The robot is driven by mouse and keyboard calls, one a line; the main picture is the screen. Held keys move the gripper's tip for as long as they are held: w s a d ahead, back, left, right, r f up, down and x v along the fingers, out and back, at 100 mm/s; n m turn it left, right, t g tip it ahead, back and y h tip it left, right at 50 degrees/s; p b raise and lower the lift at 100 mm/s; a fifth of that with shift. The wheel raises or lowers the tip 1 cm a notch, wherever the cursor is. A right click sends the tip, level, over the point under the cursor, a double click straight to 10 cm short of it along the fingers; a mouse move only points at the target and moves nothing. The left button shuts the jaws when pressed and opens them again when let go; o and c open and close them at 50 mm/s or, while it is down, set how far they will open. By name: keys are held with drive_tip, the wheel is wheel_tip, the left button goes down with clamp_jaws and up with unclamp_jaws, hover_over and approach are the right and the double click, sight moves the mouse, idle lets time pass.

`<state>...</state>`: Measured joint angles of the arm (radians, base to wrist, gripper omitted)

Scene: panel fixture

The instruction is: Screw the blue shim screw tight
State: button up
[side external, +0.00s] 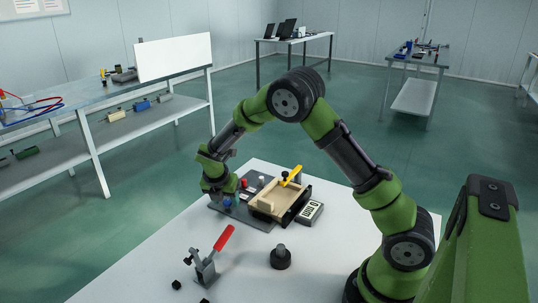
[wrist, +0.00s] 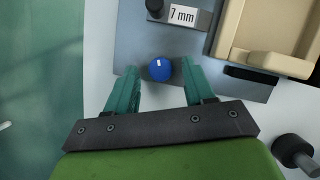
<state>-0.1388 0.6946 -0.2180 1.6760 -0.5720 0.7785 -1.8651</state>
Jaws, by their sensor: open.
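The blue shim screw (wrist: 160,69) shows in the wrist view as a round blue knob with a small white mark on top. It stands near the edge of the dark grey panel fixture (wrist: 133,38). In the side view the blue screw (side external: 227,202) is small, just below my gripper (side external: 222,195). In the wrist view my gripper (wrist: 160,78) is open, with one green finger on each side of the blue knob and a gap on both sides. I cannot tell the height of the fingertips over the knob.
A "7 mm" label (wrist: 182,16) and a black knob (wrist: 155,6) are on the panel. A beige tray (side external: 270,203) with a yellow lever (side external: 291,175) is to the right. A red-handled toggle clamp (side external: 207,262) and a dark knob (side external: 281,257) stand on the white table.

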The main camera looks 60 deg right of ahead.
clamp_jaws()
